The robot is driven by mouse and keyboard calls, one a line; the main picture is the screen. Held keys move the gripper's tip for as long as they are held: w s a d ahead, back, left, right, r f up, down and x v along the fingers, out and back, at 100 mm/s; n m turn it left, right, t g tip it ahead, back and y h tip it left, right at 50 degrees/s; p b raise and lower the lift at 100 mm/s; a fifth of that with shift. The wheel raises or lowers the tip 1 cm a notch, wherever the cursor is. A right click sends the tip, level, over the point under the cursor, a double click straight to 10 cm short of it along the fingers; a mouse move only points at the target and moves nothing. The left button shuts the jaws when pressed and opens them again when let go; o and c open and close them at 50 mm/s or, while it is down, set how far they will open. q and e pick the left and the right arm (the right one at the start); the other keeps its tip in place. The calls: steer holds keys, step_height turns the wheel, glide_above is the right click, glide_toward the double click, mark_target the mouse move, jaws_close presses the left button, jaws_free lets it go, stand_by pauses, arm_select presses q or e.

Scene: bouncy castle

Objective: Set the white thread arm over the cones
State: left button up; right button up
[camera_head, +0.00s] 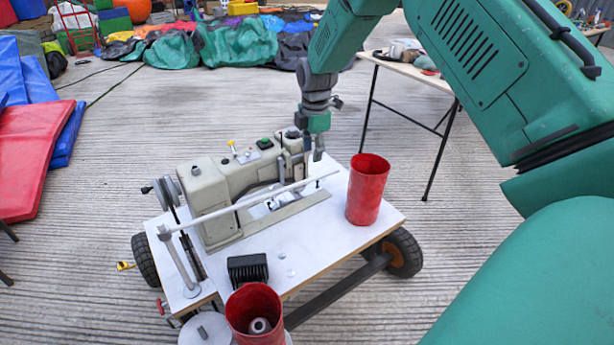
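The white thread arm (245,205) is a thin white rod. It runs from a post (178,262) at the left of the cart, across the front of the beige sewing machine (225,190), to the right. A red tube (368,190) stands upright on the cart's right side. A second red tube (255,310) at the front holds a grey cone-like top (259,326). My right gripper (313,155) points down beside the machine's head, near the rod's right part. Whether its fingers are apart or touch the rod is unclear. My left gripper is not in view.
The white cart top (300,242) sits on black wheels (403,252). A black block (248,268) lies near its front edge. A folding table (410,68) stands at the back right. Red and blue mats (30,150) lie at left. The floor between is open.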

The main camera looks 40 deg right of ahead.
mark_target(313, 178)
steer(key=f, duration=0.3)
steer(key=f+b, duration=0.1)
steer(key=f, duration=0.1)
steer(key=d+f, duration=0.1)
steer(key=f, duration=0.2)
steer(key=shift+w+f, duration=0.2)
steer(key=shift+f, duration=0.15)
steer(key=shift+w+f, duration=0.1)
steer(key=shift+f, duration=0.4)
steer(key=shift+a, duration=0.2)
steer(key=shift+r, duration=0.1)
jaws_close()
